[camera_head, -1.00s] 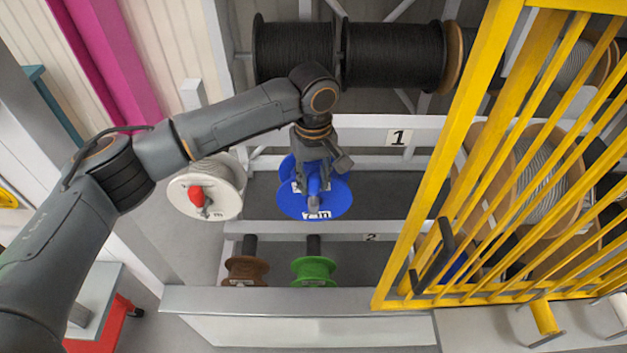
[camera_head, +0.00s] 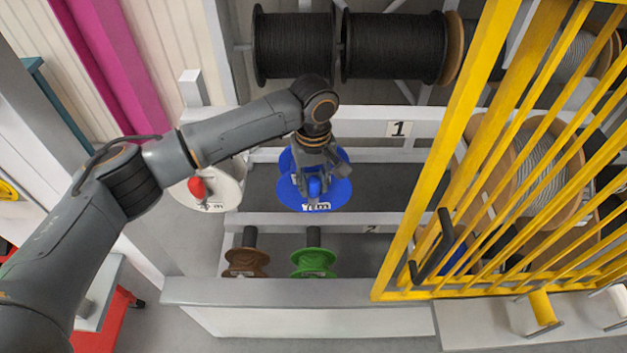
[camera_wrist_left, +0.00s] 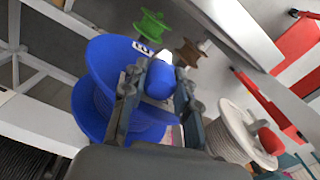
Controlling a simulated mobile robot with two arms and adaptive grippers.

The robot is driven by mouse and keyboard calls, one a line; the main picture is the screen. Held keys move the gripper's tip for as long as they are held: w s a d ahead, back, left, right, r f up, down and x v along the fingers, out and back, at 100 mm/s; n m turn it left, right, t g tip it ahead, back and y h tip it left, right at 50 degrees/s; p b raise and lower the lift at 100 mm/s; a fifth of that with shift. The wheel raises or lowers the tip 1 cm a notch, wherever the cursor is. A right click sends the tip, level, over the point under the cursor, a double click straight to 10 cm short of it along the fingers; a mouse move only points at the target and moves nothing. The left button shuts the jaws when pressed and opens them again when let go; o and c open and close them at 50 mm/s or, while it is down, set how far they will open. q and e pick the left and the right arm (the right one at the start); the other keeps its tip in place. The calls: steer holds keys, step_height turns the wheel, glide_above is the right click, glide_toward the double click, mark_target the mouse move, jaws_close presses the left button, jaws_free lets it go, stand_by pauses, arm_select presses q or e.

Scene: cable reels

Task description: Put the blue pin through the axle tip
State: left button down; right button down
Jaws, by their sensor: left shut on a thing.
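My left gripper (camera_head: 314,180) is at the front of the blue reel (camera_head: 338,195), which hangs on the rack. In the left wrist view the gripper's two fingers (camera_wrist_left: 160,88) are shut on the blue pin (camera_wrist_left: 160,78), one finger on each side. The blue pin also shows in the head view (camera_head: 314,188). A small pale end (camera_wrist_left: 163,56) shows just beyond the pin in the wrist view and may be the axle tip. The fingers and pin cover most of that area, so I cannot tell whether the pin is through it. My right gripper is not in view.
A white reel (camera_head: 225,190) with a red pin (camera_head: 196,187) hangs to the left, partly behind my arm. Brown (camera_head: 246,262) and green (camera_head: 314,262) reels hang below. A yellow barred gate (camera_head: 440,170) stands close on the right. Black reels (camera_head: 393,48) are above.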

arm_select(q)
steer(key=c, duration=0.9)
jaws_free()
steer(key=shift+c, duration=0.2)
step_height(320, 180, up, 12)
